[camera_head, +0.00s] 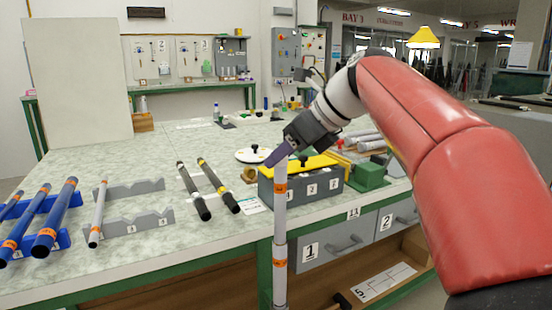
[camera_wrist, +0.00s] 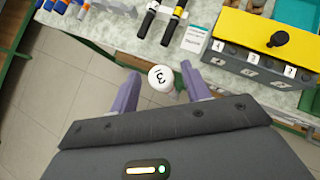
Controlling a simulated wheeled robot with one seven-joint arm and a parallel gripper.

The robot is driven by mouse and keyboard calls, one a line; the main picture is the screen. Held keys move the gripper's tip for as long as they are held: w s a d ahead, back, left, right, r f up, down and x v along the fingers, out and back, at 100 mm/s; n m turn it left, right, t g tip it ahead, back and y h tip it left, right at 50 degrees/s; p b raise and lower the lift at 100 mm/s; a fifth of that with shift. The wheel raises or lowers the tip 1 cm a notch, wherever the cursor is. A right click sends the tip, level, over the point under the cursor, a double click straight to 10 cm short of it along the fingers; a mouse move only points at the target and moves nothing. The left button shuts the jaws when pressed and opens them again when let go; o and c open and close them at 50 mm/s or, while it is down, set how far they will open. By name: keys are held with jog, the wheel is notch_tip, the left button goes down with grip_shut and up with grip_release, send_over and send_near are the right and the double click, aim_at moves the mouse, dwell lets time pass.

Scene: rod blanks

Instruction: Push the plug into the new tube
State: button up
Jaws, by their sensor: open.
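A pale grey tube (camera_head: 280,215) with orange bands stands upright in front of the table's front edge; its lower end runs out of view. My gripper (camera_head: 281,156) is at its top, pointing down. The fingers are open. I cannot tell whether this white top is a plug or the tube's own end. Another pale tube with orange bands (camera_head: 98,212) lies across the grey V-notched racks (camera_head: 148,222) at left.
A grey box (camera_head: 298,190) with a yellow lid and numbered labels stands just behind the upright tube. Two black rods (camera_head: 193,190) lie left of it, and blue tubes (camera_head: 55,215) rest on blue racks. A green block (camera_head: 368,177) stands at right. Numbered drawers (camera_head: 330,249) are under the tabletop.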

jog(key=p+v, duration=0.2)
jog(key=v, duration=0.7)
jog(key=s+d+f+n+h, duration=0.1)
jog(key=s+f+n+h, duration=0.1)
jog(key=s+f+n, duration=0.4)
jog(key=s+d+f+n+h, duration=0.1)
jog(key=s+f+n+h, duration=0.2)
jog(key=s+f+n, duration=0.4)
jog(key=s+d+f+n+h, duration=0.1)
jog(key=s+f+n, duration=0.5)
jog(key=f+n, duration=0.6)
notch_tip(320, 180, down, 6)
jog(key=shift+s+d+r+h, duration=0.25)
jog(key=shift+s+h, duration=0.1)
jog(key=shift+h, duration=0.35)
